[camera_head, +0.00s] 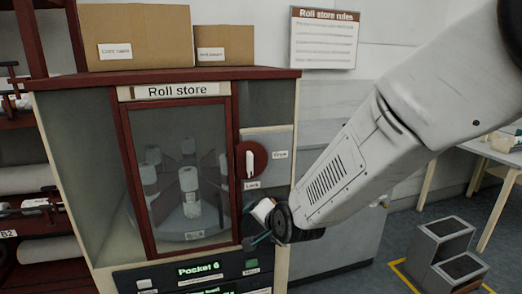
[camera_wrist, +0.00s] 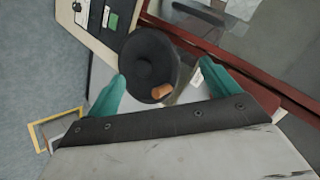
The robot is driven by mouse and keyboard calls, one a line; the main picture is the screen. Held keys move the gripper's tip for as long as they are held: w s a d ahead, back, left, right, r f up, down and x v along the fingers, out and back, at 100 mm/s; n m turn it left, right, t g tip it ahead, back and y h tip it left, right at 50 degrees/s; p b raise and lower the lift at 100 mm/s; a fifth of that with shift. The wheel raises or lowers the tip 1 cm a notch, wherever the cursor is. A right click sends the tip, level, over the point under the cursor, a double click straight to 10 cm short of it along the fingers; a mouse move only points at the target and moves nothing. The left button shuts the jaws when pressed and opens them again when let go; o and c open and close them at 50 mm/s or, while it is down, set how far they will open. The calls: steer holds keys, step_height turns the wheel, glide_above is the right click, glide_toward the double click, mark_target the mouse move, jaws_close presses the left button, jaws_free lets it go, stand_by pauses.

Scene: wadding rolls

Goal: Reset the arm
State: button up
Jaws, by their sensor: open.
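My arm reaches in from the upper right of the head view and ends low in front of the roll store cabinet (camera_head: 118,150). My gripper (camera_wrist: 160,72) shows in the wrist view with two teal fingers wide apart and nothing held. A black round knob or wheel (camera_wrist: 150,58) with an orange peg (camera_wrist: 163,91) appears between and beyond the fingers; I cannot tell whether they touch it. In the head view my wrist hides most of the gripper, and only a bit of teal shows by the cabinet's right edge.
A dark red dial (camera_head: 242,160) marked Lock sits above my wrist. The display (camera_head: 199,268) reads Pocket 6. White rolls (camera_head: 190,187) stand behind the glass. Grey steps (camera_head: 441,250) stand on the floor at right. Cardboard boxes (camera_head: 135,30) lie on top.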

steer(key=s+d+r+n+g+h, duration=0.1)
steer(key=s+d+r, duration=0.3)
steer(key=s+d, duration=0.4)
steer(key=s+d+r+n+g+h, duration=0.1)
steer(key=s+d+r+n+g, duration=0.2)
steer(key=s+d, duration=0.6)
steer(key=s+d+r+n+g+h, duration=0.2)
steer(key=s+d, duration=0.7)
steer(key=s, duration=0.5)
step_height(320, 180, up, 3)
steer(key=shift+s+d+f+n+g, duration=0.15)
steer(key=shift+s+n+g, duration=0.3)
steer(key=shift+g, duration=0.65)
steer(key=shift+w, duration=0.1)
